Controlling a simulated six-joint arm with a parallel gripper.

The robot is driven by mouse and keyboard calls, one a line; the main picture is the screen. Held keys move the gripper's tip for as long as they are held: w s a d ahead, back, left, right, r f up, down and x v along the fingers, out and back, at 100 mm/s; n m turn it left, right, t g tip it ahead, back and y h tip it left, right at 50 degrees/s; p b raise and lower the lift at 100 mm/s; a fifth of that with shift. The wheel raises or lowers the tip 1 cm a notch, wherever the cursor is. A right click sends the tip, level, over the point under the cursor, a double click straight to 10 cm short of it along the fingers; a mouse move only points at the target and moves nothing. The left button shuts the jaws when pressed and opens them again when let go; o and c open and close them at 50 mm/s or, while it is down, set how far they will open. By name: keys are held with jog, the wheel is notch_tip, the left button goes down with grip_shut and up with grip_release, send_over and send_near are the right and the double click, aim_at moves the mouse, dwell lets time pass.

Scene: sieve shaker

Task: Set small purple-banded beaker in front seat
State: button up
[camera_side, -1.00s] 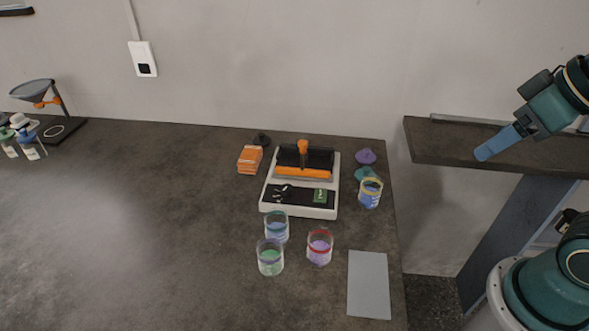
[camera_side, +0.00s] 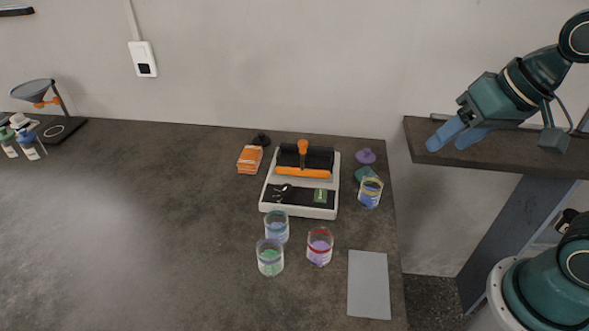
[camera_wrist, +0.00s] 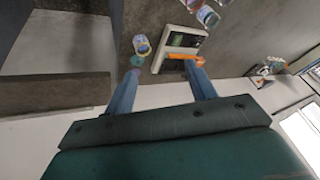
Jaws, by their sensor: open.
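The beaker whose band looks purple (camera_side: 270,259) stands upright on the bench in the side view, with green contents, left of and nearest the front among the beakers. The shaker (camera_side: 327,212) is a white base with a dark front panel and an orange bar across a dark rear part; it also shows in the wrist view (camera_wrist: 181,40). I cannot make out a separate front seat on it. My gripper (camera_side: 448,140) is open and empty, high at the right, well away from the beakers; its two blue fingers show in the wrist view (camera_wrist: 162,68).
Close by stand a teal-banded beaker (camera_side: 276,229) and a red-banded beaker (camera_side: 319,248). A yellow-banded beaker (camera_side: 370,193) is right of the shaker. A grey mat (camera_side: 368,285) lies front right. Orange blocks (camera_side: 249,160) sit left of the shaker. The left bench is mostly clear.

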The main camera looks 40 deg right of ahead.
jog(key=w+a+f+m+g+y, duration=0.1)
jog(key=w+a+f+m+y, duration=0.2)
jog(key=w+a+f+m, duration=0.3)
jog(key=w+a+f+m+y, duration=0.4)
jog(key=w+a+f+m, duration=0.2)
jog(key=a+f+m, duration=0.4)
jog(key=shift+w+m+g, duration=0.25)
jog(key=shift+m+g, duration=0.15)
jog(key=shift+m, duration=1.3)
jog(key=shift+a+f, duration=0.15)
send_over(270, 250)
jog(key=s+d, duration=0.2)
jog(key=s, duration=0.1)
notch_tip(270, 250, down, 6)
jog(key=shift+s+f, duration=0.1)
jog(key=shift+x, duration=2.45)
